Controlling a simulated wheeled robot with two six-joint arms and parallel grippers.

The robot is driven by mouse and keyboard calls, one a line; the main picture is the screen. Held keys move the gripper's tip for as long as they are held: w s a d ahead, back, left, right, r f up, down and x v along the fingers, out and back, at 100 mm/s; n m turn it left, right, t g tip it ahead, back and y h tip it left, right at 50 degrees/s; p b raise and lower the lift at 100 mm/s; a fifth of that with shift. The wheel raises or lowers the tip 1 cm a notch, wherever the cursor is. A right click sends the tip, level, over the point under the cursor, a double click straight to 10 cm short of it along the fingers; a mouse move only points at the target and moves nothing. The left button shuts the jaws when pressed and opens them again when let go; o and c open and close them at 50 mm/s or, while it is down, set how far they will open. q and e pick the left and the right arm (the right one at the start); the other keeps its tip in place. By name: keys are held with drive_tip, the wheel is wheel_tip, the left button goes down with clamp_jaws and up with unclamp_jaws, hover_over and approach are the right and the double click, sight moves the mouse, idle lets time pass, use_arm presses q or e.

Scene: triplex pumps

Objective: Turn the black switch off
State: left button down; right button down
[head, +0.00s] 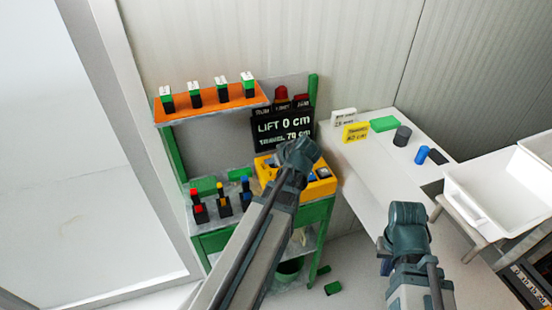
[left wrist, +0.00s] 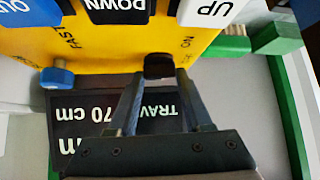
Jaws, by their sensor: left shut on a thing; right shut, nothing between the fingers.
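The yellow control box (head: 320,188) stands on the green bench in the head view, partly hidden by my left arm. In the left wrist view its yellow face (left wrist: 110,44) appears upside down. The black switch (left wrist: 158,66) sits at that face's edge, near an ON label. My left gripper (left wrist: 158,76) has its fingertips at the switch, shut on it. The fingers hide parts of the switch, so I cannot tell its position. My right gripper (head: 386,265) is away from the box, shut and empty, mostly hidden by its own arm in the head view.
A blue knob (left wrist: 57,77) and large buttons, including DOWN (left wrist: 118,8) and UP (left wrist: 212,10), are near the switch. A black display (head: 283,128) reads LIFT 0 cm. An orange shelf (head: 212,108) is at left. A white bin (head: 490,190) stands right.

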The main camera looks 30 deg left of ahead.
use_arm(q)
drive_tip(key=shift+s+m+t+h, duration=0.15)
drive_tip(key=shift+m+t+h, duration=0.4)
drive_tip(key=shift+m, duration=0.45)
drive_tip(key=shift+c, duration=1.6)
unclamp_jaws()
drive_tip(key=shift+r, duration=0.1)
